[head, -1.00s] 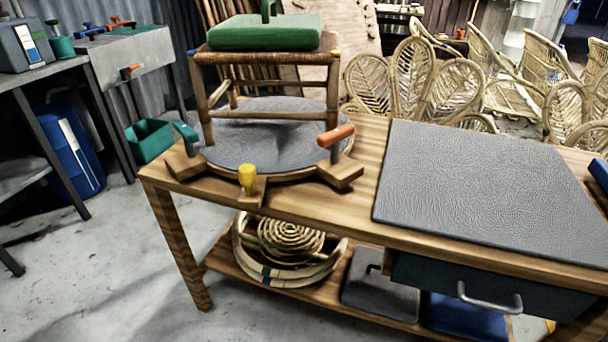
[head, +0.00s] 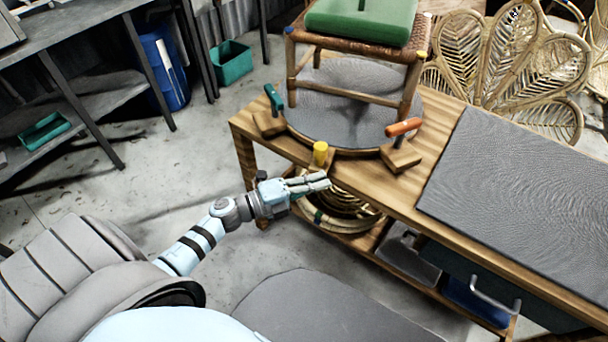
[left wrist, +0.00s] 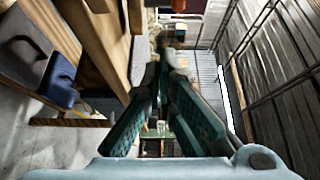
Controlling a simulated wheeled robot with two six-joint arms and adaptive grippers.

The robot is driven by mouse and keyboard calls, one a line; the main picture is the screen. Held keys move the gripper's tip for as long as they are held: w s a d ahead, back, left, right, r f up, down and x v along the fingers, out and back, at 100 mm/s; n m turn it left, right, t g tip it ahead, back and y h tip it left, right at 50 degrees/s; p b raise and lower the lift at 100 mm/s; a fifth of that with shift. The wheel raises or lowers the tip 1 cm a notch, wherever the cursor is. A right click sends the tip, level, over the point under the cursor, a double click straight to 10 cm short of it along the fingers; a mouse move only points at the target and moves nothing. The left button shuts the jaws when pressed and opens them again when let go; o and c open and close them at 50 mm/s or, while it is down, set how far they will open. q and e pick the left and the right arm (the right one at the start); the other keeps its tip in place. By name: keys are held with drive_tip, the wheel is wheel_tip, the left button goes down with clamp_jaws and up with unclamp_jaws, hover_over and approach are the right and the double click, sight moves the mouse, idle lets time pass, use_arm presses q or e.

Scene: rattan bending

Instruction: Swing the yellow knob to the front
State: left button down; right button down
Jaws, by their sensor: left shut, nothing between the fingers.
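The yellow knob (head: 320,153) stands upright at the front rim of the grey round turntable (head: 350,120) on the wooden bench. My left gripper (head: 326,182) is just below and in front of the knob, near the bench's front edge, apart from the knob. It is shut and empty. The left wrist view shows its two dark green fingers (left wrist: 165,80) close together, with the bench side at the left. A teal-handled clamp (head: 273,98) and an orange-handled clamp (head: 403,127) sit to either side of the knob. My right gripper is not in view.
A woven stool (head: 352,46) with a green pad (head: 362,20) stands on the turntable. A grey mat (head: 515,185) covers the bench's right part. Rattan coils (head: 345,208) lie on the shelf below. Open floor lies left of the bench.

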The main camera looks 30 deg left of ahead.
use_arm(q)
drive_tip(key=w, duration=0.2)
drive_tip(key=w+b, duration=0.1)
drive_tip(key=w, duration=0.2)
drive_tip(key=shift+a+f, duration=0.15)
drive_tip(key=shift+a, duration=0.5)
drive_tip(key=shift+d, duration=0.1)
